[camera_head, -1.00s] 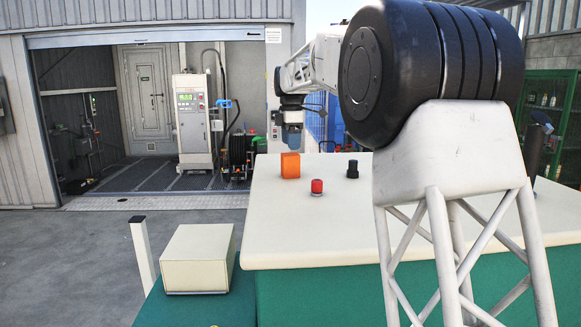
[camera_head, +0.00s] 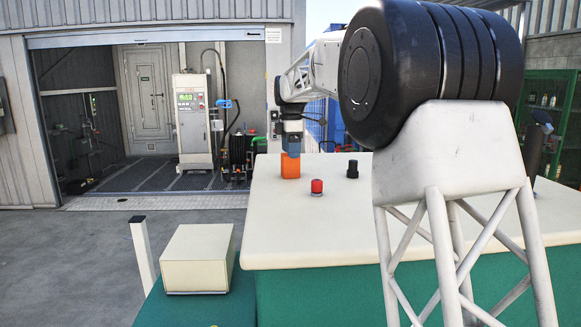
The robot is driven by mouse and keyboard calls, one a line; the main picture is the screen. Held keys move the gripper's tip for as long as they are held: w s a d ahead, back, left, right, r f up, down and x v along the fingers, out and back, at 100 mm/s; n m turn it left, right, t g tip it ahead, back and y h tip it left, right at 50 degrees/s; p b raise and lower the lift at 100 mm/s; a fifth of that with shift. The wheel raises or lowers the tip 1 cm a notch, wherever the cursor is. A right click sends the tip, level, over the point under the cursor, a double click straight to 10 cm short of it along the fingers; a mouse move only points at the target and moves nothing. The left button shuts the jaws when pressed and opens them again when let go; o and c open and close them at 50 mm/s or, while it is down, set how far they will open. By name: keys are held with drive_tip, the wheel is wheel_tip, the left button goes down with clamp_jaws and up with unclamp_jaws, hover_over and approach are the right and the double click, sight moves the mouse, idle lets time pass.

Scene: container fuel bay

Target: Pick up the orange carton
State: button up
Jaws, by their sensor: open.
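The orange carton (camera_head: 290,168) stands upright at the back left of the cream worktop (camera_head: 300,236). My gripper (camera_head: 291,153) points straight down at the carton's top, and its lower end overlaps the carton's upper edge in this view. The jaws are open. The fingers are too small and dark to tell whether they straddle the carton or stay just above it.
A red-topped object (camera_head: 317,188) stands in front and to the right of the carton. A dark knobbed object (camera_head: 352,169) stands further right. A beige box (camera_head: 198,258) sits on a green surface at lower left. The worktop's front is clear.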

sight(290, 164)
drive_tip(key=shift+s+f, duration=0.1)
drive_tip(key=shift+f, duration=2.5)
drive_tip(key=c, duration=1.1)
